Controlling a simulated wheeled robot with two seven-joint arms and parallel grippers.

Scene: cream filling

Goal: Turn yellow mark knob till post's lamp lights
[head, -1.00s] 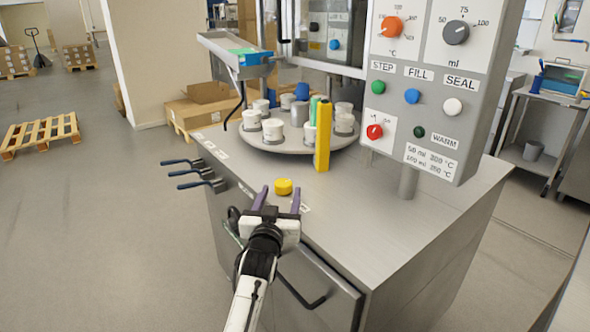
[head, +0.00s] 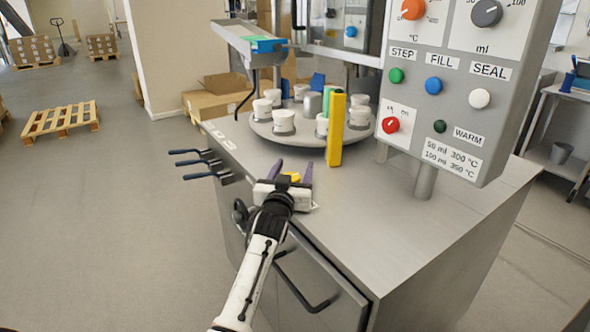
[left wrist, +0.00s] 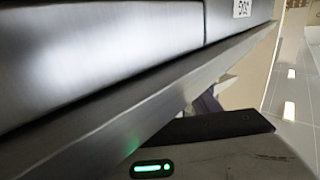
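The yellow knob (head: 291,176) sits low on the steel bench top near its front left edge, partly hidden by my left gripper (head: 291,172). The gripper's two purple fingers stand apart, one on either side of the knob. I cannot tell whether they touch it. A tall yellow post (head: 336,130) stands upright on the bench behind the knob; I see no lit lamp on its visible faces. The left wrist view shows a dark purple finger (left wrist: 208,106) below the bench edge line; the knob is not visible there. My right gripper is not in view.
Behind the post is a round turntable (head: 285,137) with several white cups. A grey control panel (head: 455,110) with knobs and coloured buttons overhangs the bench at the right. Blue-handled levers (head: 200,162) stick out at the left. The bench top right of the gripper is clear.

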